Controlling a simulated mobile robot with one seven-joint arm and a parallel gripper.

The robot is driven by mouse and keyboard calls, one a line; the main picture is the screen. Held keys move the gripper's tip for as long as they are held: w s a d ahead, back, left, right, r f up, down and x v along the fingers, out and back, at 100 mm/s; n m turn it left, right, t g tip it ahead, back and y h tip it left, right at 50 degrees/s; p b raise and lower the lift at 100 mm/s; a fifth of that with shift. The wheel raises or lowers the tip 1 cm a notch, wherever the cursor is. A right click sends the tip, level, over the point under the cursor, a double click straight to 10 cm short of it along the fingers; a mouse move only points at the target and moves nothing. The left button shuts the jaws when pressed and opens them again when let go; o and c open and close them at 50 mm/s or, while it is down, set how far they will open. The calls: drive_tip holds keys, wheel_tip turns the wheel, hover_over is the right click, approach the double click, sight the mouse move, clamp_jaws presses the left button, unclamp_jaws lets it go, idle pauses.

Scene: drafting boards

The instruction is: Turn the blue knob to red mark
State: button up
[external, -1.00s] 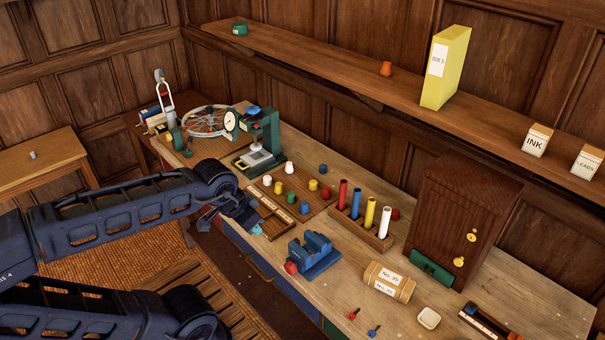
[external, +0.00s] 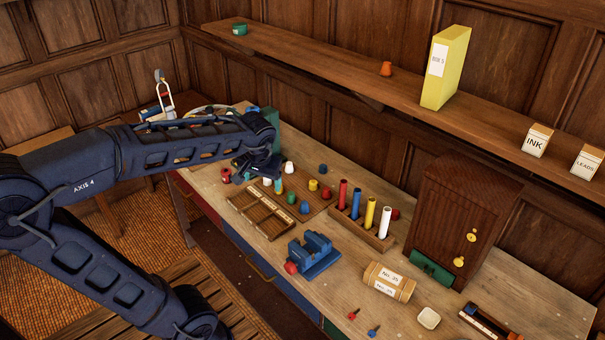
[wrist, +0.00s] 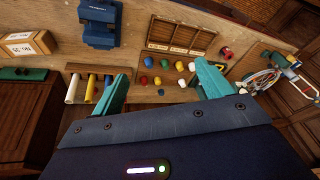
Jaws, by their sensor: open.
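A blue knob (external: 253,108) shows at the top of a green gauge stand (external: 273,118), mostly hidden behind my arm; I cannot make out a red mark.
A divided wooden tray (external: 265,215) lies in front of the board. A blue vise (external: 315,252), a rack of coloured tubes (external: 380,239) and a brown cabinet (external: 455,215) stand to the right. A long shelf (external: 320,72) runs above the bench.

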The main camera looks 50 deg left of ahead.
drive_tip(key=w+a+n+g+y, duration=0.2)
drive_tip(key=w+a+n+y, duration=0.15)
drive_tip(key=w+a, duration=0.6)
drive_tip(key=n+g+y, duration=0.5)
drive_tip(key=n+y, duration=0.6)
drive_tip(key=n, duration=0.1)
approach(250, 107)
drive_tip(key=x, duration=1)
drive_tip(key=shift+s+d+f, duration=0.1)
drive_tip(key=shift+s, duration=0.05)
drive_tip(key=shift+m, duration=0.25)
drive_tip(key=c, duration=1)
